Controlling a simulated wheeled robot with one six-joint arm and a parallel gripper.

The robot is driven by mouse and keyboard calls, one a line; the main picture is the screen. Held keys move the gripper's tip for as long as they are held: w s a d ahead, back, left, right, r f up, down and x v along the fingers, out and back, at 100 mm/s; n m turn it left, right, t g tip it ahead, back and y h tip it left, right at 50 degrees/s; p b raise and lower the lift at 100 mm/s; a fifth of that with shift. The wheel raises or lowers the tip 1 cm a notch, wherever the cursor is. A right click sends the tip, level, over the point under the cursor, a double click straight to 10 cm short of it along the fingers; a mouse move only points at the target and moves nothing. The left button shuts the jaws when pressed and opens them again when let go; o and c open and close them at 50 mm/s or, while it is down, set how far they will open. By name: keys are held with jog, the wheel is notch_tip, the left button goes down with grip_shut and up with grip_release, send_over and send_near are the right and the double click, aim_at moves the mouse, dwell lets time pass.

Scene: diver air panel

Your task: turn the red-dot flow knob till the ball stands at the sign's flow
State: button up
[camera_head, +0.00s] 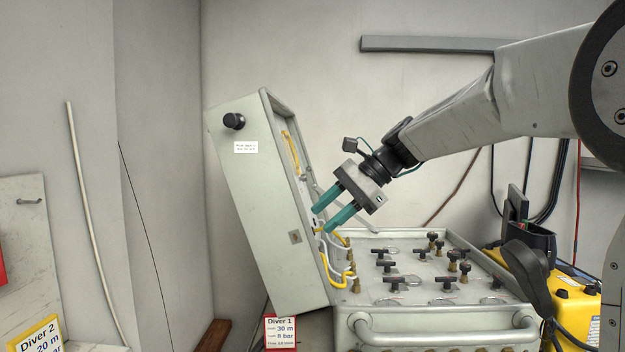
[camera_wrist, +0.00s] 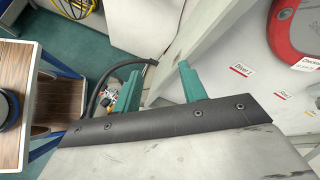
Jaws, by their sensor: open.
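My gripper (camera_head: 321,219) is open and empty, its two teal fingers pointing down-left in front of the open lid's edge in the head view. Both fingers also show in the wrist view (camera_wrist: 161,72), apart with nothing between them. The air panel (camera_head: 410,262) lies below and right of the gripper, with several black T-handled and round knobs. I cannot make out a red dot on any knob, nor a flow tube or ball. The Diver 1 sign (camera_head: 281,332) reads 30 m and 8 bar; its flow line is too small to read surely. The Diver 2 sign (camera_head: 37,338) is partly cut off.
The panel's tilted lid (camera_head: 265,210) stands left of the gripper, with a black knob (camera_head: 234,121) on its outside. Yellow and white hoses (camera_head: 335,262) run at the hinge. A yellow case (camera_head: 572,310) stands at right. The wall behind is mostly bare.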

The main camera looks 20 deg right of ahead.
jog(key=w+d+r+m+t+y, duration=0.1)
jog(key=w+d+m+y, duration=0.15)
jog(key=w, duration=0.55)
jog(key=w+d+r+m+t+y, duration=0.1)
jog(key=w+d+r+m, duration=0.15)
jog(key=w, duration=0.45)
jog(key=m+t+y, duration=0.2)
jog(key=m+y, duration=0.2)
jog(key=m, duration=0.1)
send_near(303, 178)
jog(key=w+x, duration=0.1)
jog(key=x, duration=0.6)
grip_shut()
